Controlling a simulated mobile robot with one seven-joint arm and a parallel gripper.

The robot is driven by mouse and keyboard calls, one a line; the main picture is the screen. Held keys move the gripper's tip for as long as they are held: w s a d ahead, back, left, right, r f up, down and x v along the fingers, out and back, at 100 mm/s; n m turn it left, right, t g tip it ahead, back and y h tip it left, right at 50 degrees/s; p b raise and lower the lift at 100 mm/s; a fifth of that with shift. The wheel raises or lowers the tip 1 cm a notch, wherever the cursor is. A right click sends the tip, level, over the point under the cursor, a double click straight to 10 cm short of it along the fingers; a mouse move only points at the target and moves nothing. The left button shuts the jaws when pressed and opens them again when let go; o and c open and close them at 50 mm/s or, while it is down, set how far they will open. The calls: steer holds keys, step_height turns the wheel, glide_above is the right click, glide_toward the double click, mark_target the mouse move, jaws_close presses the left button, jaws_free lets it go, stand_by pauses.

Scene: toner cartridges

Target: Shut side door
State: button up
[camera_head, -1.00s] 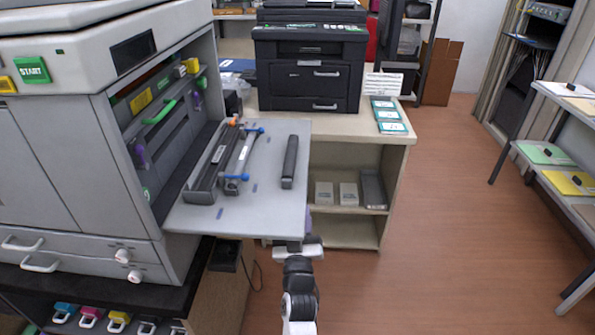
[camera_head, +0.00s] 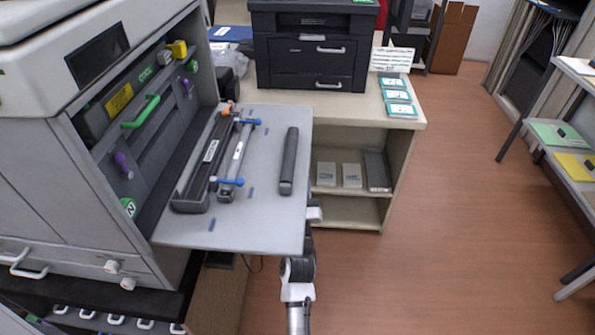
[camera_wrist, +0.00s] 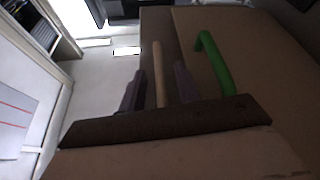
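The side door (camera_head: 262,222) of the large grey printer (camera_head: 100,180) is folded down and lies flat like a shelf. On it rest a dark tray-like part (camera_head: 190,198), a part with blue knobs (camera_head: 238,160), and a dark bar (camera_head: 289,160). My gripper (camera_head: 314,212) is at the door's right edge near its front corner, partly hidden by it. In the wrist view my gripper's two fingers (camera_wrist: 158,90) stand apart. A tan rod (camera_wrist: 158,70) shows between them; I cannot tell whether they touch it. A brown edge crosses below them.
A green handle (camera_head: 141,111) and purple knobs sit inside the printer's opening. A black printer (camera_head: 310,75) stands on a cabinet (camera_head: 360,118) behind the door, with boxes on its shelf. Open floor (camera_head: 450,200) lies to the right. A shelf rack (camera_head: 570,140) stands far right.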

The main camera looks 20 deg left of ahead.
jaws_close()
steer(key=shift+r, duration=0.1)
steer(key=shift+r, duration=0.1)
stand_by(0.4)
